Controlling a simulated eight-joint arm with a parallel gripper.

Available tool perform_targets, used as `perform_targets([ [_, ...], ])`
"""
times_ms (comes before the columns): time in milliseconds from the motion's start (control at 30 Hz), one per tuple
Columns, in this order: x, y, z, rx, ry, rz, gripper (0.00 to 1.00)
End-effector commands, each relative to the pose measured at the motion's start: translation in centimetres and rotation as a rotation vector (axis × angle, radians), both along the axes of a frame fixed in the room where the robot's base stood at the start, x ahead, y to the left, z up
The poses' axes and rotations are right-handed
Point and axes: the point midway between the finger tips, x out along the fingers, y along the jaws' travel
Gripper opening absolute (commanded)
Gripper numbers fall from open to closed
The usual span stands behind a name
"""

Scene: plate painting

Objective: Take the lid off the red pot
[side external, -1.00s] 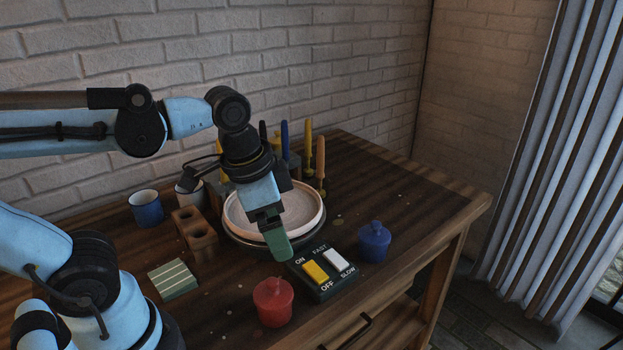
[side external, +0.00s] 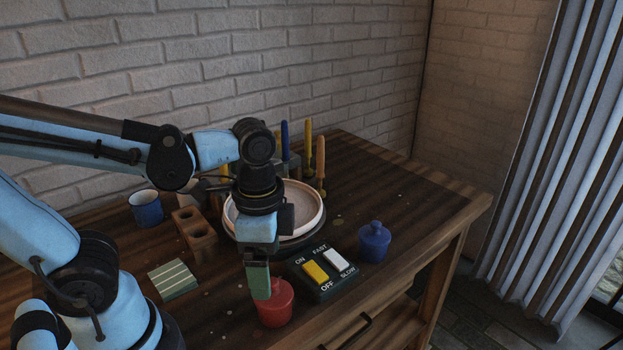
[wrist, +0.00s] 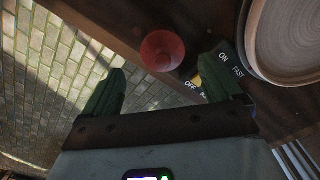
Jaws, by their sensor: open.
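The red pot (side external: 277,309) stands upright near the table's front edge in the side view. My gripper (side external: 262,297) hangs in front of its left part and hides part of its top, so the lid is partly covered there. In the wrist view the red pot (wrist: 163,50) shows from above as a round red shape, with its lid seemingly on. It lies beyond the open green fingers of my gripper (wrist: 158,88), between their two lines. The fingers look empty and apart from the pot.
A switch box (side external: 322,276) with a yellow and a white switch stands right of the red pot. A blue pot (side external: 374,242) is farther right. A plate on a round stand (side external: 318,222), a brick-like holder (side external: 195,236) and a green striped block (side external: 172,279) are behind and left.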

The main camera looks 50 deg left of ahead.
Motion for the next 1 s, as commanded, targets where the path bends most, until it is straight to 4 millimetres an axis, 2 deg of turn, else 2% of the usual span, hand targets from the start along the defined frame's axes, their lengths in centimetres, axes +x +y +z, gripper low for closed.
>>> perform_targets([
  [167, 0.2, -0.1, -0.8, 0.0, 0.0, 0.0, 0.92],
  [600, 0.7, -0.2, -4.7, 0.001, -0.001, 0.0, 0.92],
  [1000, 0.7, -0.2, -5.2, 0.001, -0.001, 0.001, 0.9],
])
